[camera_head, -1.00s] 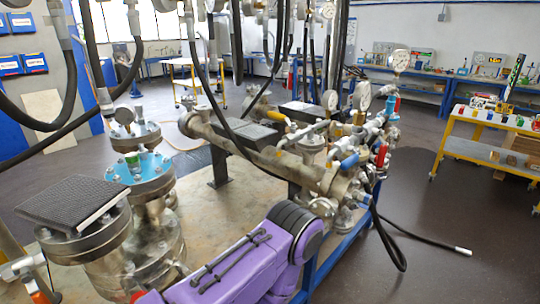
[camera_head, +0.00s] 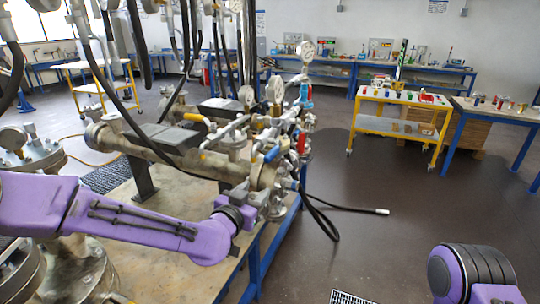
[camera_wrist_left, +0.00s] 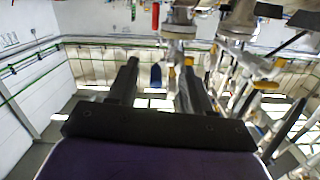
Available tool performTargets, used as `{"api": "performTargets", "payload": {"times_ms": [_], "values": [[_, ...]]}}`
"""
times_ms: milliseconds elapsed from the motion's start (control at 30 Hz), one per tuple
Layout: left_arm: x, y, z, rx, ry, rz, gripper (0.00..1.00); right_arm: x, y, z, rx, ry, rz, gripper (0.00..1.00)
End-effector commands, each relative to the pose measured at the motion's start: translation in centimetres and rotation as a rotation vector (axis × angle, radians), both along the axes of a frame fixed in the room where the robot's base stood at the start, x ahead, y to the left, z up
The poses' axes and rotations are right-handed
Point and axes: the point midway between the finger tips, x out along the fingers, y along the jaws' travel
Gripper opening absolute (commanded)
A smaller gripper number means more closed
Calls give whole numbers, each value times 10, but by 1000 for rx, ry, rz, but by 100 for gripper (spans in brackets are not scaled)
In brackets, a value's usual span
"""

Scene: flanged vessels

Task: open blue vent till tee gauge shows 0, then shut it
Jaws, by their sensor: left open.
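A blue lever handle (camera_head: 272,153) sits on the valve cluster at the near end of the pipe assembly, left of a red handle (camera_head: 301,142). A dial gauge (camera_head: 305,50) stands highest on this cluster; its reading is too small to tell. My left gripper (camera_head: 248,205) is just below and left of the blue handle, its fingers hard to make out. In the left wrist view my left gripper (camera_wrist_left: 159,66) is open, with a blue handle (camera_wrist_left: 155,76) showing between its fingers, apparently beyond them. My right gripper is out of view; only my right arm shows at bottom right.
Two more gauges (camera_head: 275,90) stand close by. Yellow-handled valves and pipes (camera_head: 195,118) crowd the cluster. A black hose (camera_head: 345,207) trails onto open floor at right. A yellow trolley (camera_head: 398,125) stands behind.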

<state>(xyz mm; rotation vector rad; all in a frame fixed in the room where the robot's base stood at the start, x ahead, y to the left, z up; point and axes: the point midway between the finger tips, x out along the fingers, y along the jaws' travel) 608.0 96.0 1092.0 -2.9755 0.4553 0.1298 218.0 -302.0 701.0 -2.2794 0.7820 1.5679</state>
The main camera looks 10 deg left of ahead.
Motion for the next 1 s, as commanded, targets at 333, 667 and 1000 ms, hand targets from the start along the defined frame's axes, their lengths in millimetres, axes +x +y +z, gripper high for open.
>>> {"api": "performTargets", "payload": {"times_ms": [333,667,1000], "values": [[40,-15,60,49,-126,-19,50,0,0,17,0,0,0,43],[100,-35,58,48,-125,-21,50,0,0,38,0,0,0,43],[107,-38,55,47,-126,-22,50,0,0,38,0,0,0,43]]}}
